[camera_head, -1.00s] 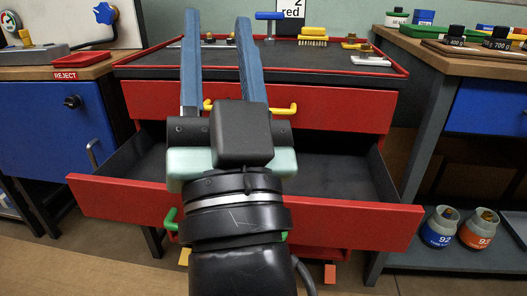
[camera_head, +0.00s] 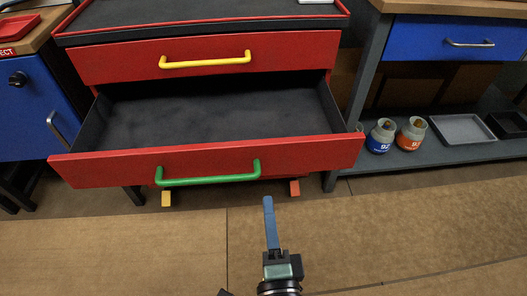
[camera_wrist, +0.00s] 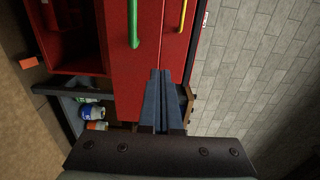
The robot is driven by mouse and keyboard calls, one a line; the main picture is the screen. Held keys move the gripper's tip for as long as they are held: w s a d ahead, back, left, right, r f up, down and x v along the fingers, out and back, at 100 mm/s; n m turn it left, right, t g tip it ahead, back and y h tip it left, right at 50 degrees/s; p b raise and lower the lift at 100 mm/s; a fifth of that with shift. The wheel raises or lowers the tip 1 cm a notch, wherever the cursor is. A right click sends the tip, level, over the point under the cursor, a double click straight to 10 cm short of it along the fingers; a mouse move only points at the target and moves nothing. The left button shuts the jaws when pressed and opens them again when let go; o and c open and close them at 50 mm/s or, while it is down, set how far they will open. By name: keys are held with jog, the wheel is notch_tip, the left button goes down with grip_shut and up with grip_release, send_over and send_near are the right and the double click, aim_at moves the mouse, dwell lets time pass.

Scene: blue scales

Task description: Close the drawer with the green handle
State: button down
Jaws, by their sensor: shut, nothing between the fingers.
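The red drawer (camera_head: 310,153) with the green handle (camera_head: 208,181) is pulled well out of the red cabinet, and its dark inside looks empty. Its front (camera_wrist: 121,85) and green handle (camera_wrist: 134,25) also show in the wrist view, which is turned sideways. My gripper (camera_head: 268,199) is shut and empty, its blue fingers together. In the head view it appears below and right of the green handle, apart from the drawer front. In the wrist view the fingertips (camera_wrist: 161,72) point at the red fronts; the exact gap is hard to tell.
A red drawer with a yellow handle (camera_head: 205,60) sits above the open one. A blue cabinet (camera_head: 35,110) stands left. A grey bench at right has a blue drawer (camera_head: 455,40) and jars (camera_head: 381,135) on its low shelf. The floor in front is clear.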

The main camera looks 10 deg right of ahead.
send_near(262, 156)
jog(key=w+r, duration=0.1)
jog(key=w, duration=0.1)
jog(key=w+r, duration=0.1)
jog(key=w, duration=0.1)
jog(key=w+r, duration=0.1)
jog(key=w, duration=0.2)
jog(key=shift+a+r+p, duration=0.1)
jog(key=shift+r+p, duration=0.15)
jog(key=shift+p, duration=0.15)
